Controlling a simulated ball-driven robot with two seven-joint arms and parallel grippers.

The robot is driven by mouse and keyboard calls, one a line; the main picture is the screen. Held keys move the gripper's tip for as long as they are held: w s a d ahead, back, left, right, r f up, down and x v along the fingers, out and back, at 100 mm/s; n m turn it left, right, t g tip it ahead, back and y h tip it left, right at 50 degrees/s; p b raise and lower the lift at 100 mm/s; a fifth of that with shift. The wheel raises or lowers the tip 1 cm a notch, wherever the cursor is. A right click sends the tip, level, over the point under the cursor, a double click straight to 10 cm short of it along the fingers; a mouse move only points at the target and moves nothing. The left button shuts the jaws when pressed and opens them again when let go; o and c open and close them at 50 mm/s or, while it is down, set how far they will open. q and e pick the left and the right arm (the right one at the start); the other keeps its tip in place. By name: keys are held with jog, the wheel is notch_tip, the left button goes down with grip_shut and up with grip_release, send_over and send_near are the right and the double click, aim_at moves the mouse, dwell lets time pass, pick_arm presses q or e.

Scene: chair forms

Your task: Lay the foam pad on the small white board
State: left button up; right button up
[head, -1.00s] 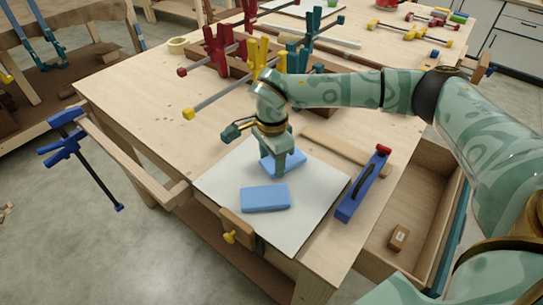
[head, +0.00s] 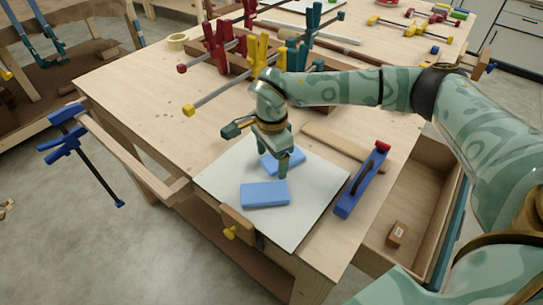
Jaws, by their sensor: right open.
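The small white board (head: 318,203) lies flat on the near corner of the workbench. Two blue pads lie on it; I cannot tell which one is the foam pad. The nearer blue pad (head: 264,195) is uncovered. The farther blue pad (head: 296,160) is partly hidden by my right gripper (head: 277,163). That gripper is open and points down over the farther pad, with one finger in front of it. I cannot tell whether the finger touches the pad. My left gripper is not in view.
A blue tool with a red end (head: 361,182) and a wooden strip (head: 345,148) lie right of the board. Red, yellow and teal clamps (head: 222,50) stand behind. An open drawer (head: 425,190) holds a small block (head: 397,235). The bench's left part is clear.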

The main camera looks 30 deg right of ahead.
aim_at(271, 163)
jog(key=shift+r, duration=0.15)
notch_tip(271, 163, up, 16)
jog(key=p, duration=0.3)
jog(key=shift+p, duration=0.35)
